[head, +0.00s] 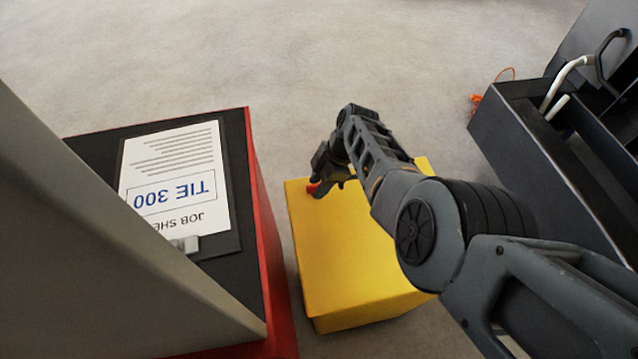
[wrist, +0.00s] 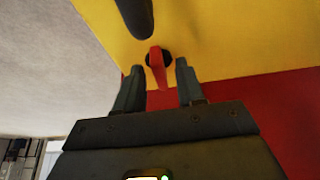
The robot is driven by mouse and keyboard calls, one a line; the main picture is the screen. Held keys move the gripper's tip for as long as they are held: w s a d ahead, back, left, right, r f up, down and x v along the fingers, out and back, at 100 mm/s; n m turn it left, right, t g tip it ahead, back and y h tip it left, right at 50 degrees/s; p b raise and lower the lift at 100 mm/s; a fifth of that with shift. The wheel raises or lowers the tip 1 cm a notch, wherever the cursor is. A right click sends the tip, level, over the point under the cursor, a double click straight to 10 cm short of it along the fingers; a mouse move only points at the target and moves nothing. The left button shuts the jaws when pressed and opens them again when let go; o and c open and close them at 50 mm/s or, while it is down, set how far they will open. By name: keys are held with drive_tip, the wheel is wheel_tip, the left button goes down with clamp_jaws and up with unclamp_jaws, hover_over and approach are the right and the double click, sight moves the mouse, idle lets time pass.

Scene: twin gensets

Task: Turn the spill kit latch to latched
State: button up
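The spill kit is a yellow box (head: 350,260) on the floor in the head view. Its yellow face (wrist: 230,40) fills the upper part of the wrist view. The latch is a small red handle (wrist: 157,66) on a dark round base, and it also shows in the head view (head: 312,187) at the box's far left corner. My gripper (wrist: 157,75) is open, with one finger on each side of the red handle. Gaps show between the handle and both fingers. In the head view my gripper (head: 325,178) is partly hidden by its own wrist.
A red cabinet (head: 262,200) with a dark top and a job sheet (head: 175,180) stands left of the box. A dark open bin (head: 525,130) with a white handle stands at the right. Pale floor (head: 330,60) is clear beyond the box.

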clamp_jaws()
drive_tip(key=shift+s+m, duration=0.1)
drive_tip(key=shift+m, duration=0.2)
idle(0.4)
drive_tip(key=m+p, duration=0.1)
drive_tip(key=m+t+p, duration=0.1)
drive_tip(key=m, duration=0.1)
drive_tip(key=shift+s+t+p, duration=0.2)
drive_tip(key=shift+t+p, duration=0.1)
drive_tip(key=shift+p, duration=0.05)
drive_tip(key=m, duration=0.2)
drive_tip(key=m+t+p, duration=0.1)
drive_tip(key=m, duration=0.1)
drive_tip(key=shift+s+m+t, duration=0.1)
drive_tip(key=shift+m+t, duration=0.2)
drive_tip(key=shift+m, duration=0.1)
drive_tip(key=m, duration=0.2)
drive_tip(key=m+t+h+p, duration=0.1)
drive_tip(key=m, duration=0.1)
drive_tip(key=shift+s+a+f+m, duration=0.1)
drive_tip(key=shift+a+m, duration=0.05)
drive_tip(key=shift+m, duration=0.15)
drive_tip(key=m+t+h, duration=0.1)
drive_tip(key=m+h, duration=0.1)
drive_tip(key=m, duration=0.2)
drive_tip(key=shift+a+m+b, duration=0.1)
drive_tip(key=shift+m+b, duration=0.25)
drive_tip(key=shift+m, duration=0.05)
